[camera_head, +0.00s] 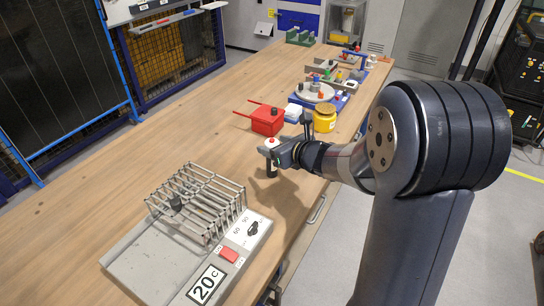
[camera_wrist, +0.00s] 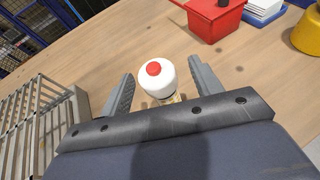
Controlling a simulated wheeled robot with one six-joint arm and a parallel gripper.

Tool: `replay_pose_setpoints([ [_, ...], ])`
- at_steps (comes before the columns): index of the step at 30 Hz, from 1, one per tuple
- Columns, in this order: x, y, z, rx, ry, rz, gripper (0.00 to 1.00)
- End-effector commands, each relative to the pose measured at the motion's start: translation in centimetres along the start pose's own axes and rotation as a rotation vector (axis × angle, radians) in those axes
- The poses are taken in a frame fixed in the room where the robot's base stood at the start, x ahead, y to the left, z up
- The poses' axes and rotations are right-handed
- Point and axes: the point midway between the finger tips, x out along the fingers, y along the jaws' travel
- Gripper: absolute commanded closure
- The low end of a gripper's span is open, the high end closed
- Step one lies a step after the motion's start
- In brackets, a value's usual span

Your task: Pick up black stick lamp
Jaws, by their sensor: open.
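The black stick lamp (camera_head: 271,171) stands upright on the wooden workbench, with a white rounded top and a red cap. Its white top (camera_wrist: 156,79) shows in the wrist view between my two fingers. My gripper (camera_head: 273,154) is open and level with the lamp's upper part in the head view. In the wrist view my gripper (camera_wrist: 163,88) has a gap on each side of the white top. The lamp's middle is partly hidden by the gripper in the head view, and its lower body is mostly hidden in the wrist view.
A grey device with a wire rack (camera_head: 197,200) sits at the bench's near end. A red box with handles (camera_head: 267,121), a yellow pot (camera_head: 324,118) and white stacked pieces (camera_head: 293,112) stand beyond the gripper. The bench's left side (camera_head: 130,160) is clear.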

Motion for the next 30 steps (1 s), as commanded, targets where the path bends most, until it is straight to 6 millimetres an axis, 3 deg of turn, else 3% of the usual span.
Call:
replay_pose_setpoints([
  [6, 2.8, 0.2, 0.2, 0.000, 0.002, 0.001, 0.39],
  [16, 3.4, 0.2, 0.2, -0.001, 0.000, -0.001, 0.39],
  [30, 3.3, 0.2, 0.2, -0.001, 0.000, -0.001, 0.77],
])
